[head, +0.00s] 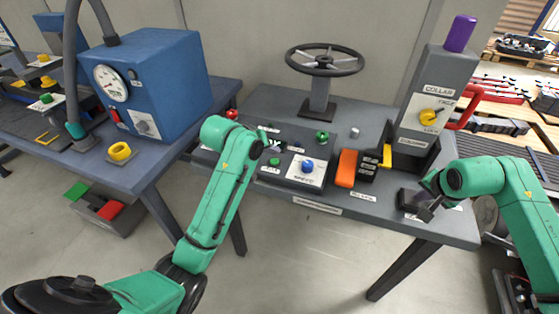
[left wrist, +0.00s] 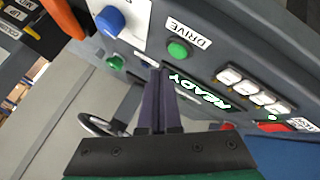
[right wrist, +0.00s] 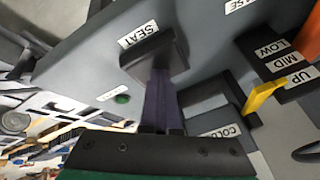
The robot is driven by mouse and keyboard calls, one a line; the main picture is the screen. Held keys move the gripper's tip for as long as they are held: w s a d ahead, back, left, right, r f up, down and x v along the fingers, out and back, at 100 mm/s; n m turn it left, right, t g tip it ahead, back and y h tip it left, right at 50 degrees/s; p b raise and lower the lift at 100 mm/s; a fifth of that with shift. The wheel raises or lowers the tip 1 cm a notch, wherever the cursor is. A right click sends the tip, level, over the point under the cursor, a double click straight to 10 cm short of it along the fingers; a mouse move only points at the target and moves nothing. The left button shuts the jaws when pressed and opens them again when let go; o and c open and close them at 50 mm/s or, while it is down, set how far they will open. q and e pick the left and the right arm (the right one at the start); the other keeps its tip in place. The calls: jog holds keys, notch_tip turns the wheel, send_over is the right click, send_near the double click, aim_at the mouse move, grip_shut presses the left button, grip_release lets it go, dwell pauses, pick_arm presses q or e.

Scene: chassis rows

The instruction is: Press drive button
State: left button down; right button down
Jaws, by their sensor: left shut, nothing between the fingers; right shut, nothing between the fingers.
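The green drive button (left wrist: 178,49) sits beside its DRIVE label (left wrist: 199,34) in the left wrist view. It shows in the head view as a small green button (head: 274,161) on the dark control panel. My left gripper (left wrist: 160,72) is shut and empty over the panel, beside the lit READY display (left wrist: 200,91), its tips apart from the button in the picture. In the head view its hand (head: 266,138) partly covers the display. My right gripper (right wrist: 160,72) is shut and empty, its tips close to the dark block marked SEAT (right wrist: 155,48); contact is unclear.
A blue knob (head: 308,166) on a white plate and a green knob (head: 322,136) are near the button. White switches (left wrist: 250,90) line the panel. A handwheel (head: 324,60) stands behind. An orange block (head: 346,168) and the grey collar post (head: 436,95) stand to the right.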

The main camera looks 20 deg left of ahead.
aim_at(278, 159)
pick_arm(q)
jog(key=shift+f, duration=0.7)
pick_arm(e)
jog(key=shift+f, duration=0.1)
dwell(1.4)
pick_arm(q)
jog(key=shift+f, duration=0.4)
jog(key=shift+f, duration=0.5)
dwell(0.6)
jog(key=shift+r, duration=0.9)
jog(key=shift+r, duration=2.5)
